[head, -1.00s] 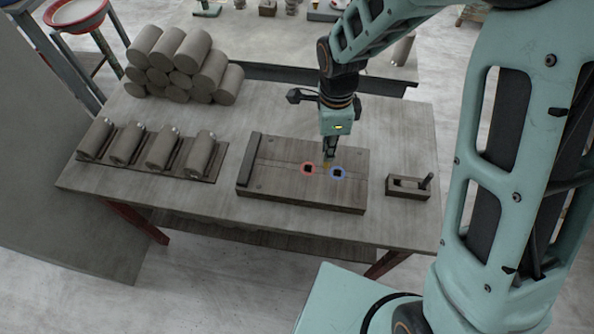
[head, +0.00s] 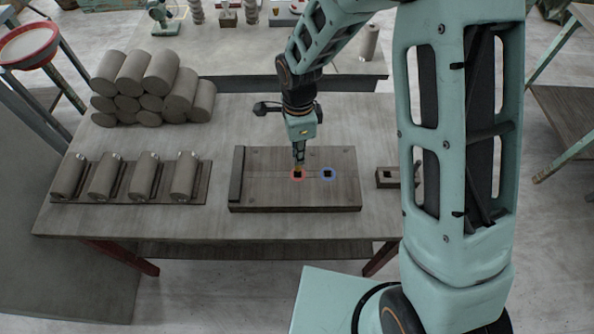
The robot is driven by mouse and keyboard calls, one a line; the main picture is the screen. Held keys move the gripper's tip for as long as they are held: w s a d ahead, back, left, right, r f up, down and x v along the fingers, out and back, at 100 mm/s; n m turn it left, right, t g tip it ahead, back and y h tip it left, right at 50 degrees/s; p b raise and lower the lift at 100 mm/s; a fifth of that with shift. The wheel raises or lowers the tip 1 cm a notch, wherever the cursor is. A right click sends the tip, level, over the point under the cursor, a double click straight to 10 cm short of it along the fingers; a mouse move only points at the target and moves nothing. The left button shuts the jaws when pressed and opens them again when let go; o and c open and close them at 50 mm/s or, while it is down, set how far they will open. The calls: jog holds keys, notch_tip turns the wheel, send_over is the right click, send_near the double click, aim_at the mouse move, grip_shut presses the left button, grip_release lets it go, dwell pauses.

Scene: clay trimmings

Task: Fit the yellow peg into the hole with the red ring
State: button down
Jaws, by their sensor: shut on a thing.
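The dark wooden board (head: 265,195) lies on the table and has two square holes side by side. The left hole has a red ring (head: 297,174) and the right one has a blue ring (head: 327,173). My gripper (head: 299,160) points down over the board, shut on the yellow peg (head: 298,168). Only a small bit of yellow shows below the fingers. The peg's tip is at the far edge of the red ring in the picture. I cannot tell whether it is above the hole or touching the board.
A raised strip (head: 237,175) runs along the board's left end. A rack of grey clay cylinders (head: 131,182) stands to the left, with a stack of clay rolls (head: 160,75) behind it. A small wooden block (head: 385,178) to the right is partly hidden by my arm.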

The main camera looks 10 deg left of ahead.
aim_at(298, 167)
notch_tip(298, 167, down, 6)
jog(key=shift+b, duration=1.25)
jog(key=shift+f, duration=0.1)
jog(key=shift+f+b, duration=0.15)
jog(key=shift+b, duration=0.15)
jog(key=c, duration=2)
grip_release()
jog(key=shift+o, duration=0.2)
jog(key=shift+r, duration=0.2)
jog(key=shift+r+p, duration=0.2)
jog(key=shift+p, duration=0.25)
notch_tip(298, 167, up, 12)
jog(key=shift+f+b, duration=0.1)
jog(key=shift+b, duration=0.4)
